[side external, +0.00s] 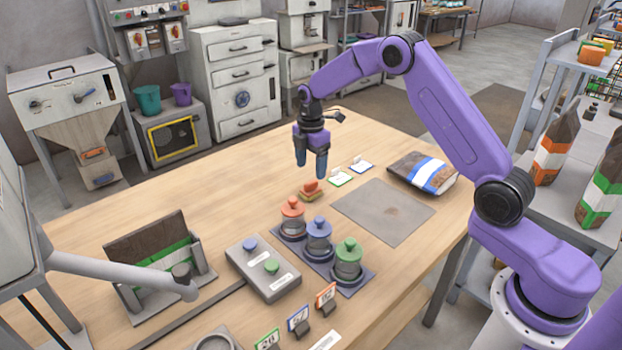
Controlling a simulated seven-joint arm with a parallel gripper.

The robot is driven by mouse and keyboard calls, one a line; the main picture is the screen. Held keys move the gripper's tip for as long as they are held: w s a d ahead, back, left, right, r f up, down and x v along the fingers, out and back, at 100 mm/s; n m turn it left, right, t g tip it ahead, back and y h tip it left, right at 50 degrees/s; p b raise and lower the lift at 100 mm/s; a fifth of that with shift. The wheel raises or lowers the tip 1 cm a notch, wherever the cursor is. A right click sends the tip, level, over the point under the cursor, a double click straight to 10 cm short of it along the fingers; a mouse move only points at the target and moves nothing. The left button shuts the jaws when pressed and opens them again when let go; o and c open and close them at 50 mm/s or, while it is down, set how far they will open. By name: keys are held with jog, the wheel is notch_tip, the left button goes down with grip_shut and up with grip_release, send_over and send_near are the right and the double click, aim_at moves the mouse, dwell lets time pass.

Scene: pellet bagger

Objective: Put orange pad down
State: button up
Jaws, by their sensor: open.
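An orange pad (311,185) sits on a brownish-yellow base piece on the wooden table (225,215), just behind the orange-knobbed jar. My gripper (311,172) points straight down above and around the height of the pad's top, with its blue-tipped fingers apart. It is open and I see nothing held between the fingers. From this angle I cannot tell whether a fingertip touches the pad.
Orange, blue and green knobbed pieces (318,233) stand on a dark tray close in front. A grey mat (384,212) lies bare to the right. A bag (423,172) lies behind it. Small cards (341,179) stand nearby. A grey button box (262,268) is at front left.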

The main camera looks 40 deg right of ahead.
aim_at(311, 182)
notch_tip(311, 182, up, 5)
jog(key=s+a+r+m, duration=0.1)
jog(key=s+a+r, duration=0.2)
jog(key=s+a, duration=0.5)
jog(key=s+a+r+m, duration=0.2)
jog(key=s+a+r, duration=0.2)
jog(key=s, duration=0.7)
jog(key=s+d+m, duration=0.1)
jog(key=s+d, duration=0.1)
jog(key=s, duration=1)
jog(key=s+d+f+m, duration=0.1)
jog(key=s+d, duration=0.1)
jog(key=s, duration=1)
jog(key=shift+d, duration=0.35)
jog(key=shift+o, duration=0.5)
